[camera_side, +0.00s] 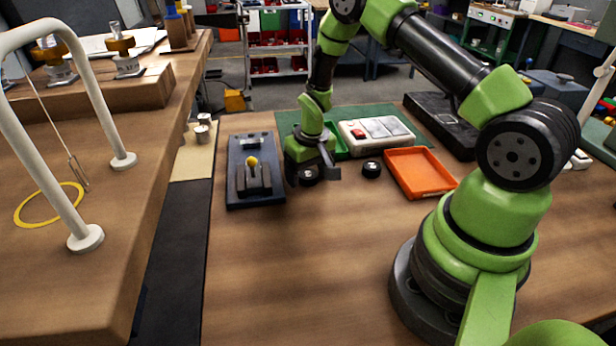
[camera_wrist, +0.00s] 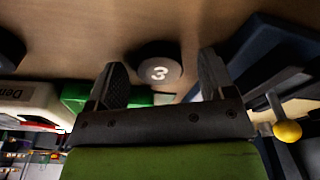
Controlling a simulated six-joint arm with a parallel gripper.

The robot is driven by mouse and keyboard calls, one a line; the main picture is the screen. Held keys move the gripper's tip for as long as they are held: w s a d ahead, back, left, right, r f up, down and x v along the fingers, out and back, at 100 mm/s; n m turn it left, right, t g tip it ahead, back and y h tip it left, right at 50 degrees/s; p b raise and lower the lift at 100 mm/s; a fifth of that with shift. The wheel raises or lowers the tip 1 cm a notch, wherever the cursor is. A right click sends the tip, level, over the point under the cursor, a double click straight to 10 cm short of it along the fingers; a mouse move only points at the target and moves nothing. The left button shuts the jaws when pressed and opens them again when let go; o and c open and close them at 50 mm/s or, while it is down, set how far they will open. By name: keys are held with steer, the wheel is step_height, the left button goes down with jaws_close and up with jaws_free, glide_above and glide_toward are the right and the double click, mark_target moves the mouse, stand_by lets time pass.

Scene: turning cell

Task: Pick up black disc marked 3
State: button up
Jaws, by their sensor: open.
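The black disc marked 3 (camera_wrist: 159,72) lies on the wooden table, its white number facing the camera in the wrist view. My gripper (camera_wrist: 163,80) is open, with one finger on each side of the disc and visible gaps between disc and fingers. In the side view my gripper (camera_side: 311,175) points down just over the table, and a dark disc (camera_side: 309,175) shows between its fingers. Its number cannot be read there. I cannot tell how far the fingertips are above the table.
Another black disc (camera_side: 372,169) lies to the right, near an orange tray (camera_side: 420,190). A dark blue fixture (camera_side: 258,200) with a yellow-knobbed lever (camera_side: 252,162) stands close on the left. Behind are a green tray (camera_side: 341,150) and a white control box (camera_side: 378,150). The table in front is clear.

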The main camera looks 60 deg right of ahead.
steer(key=c, duration=1.1)
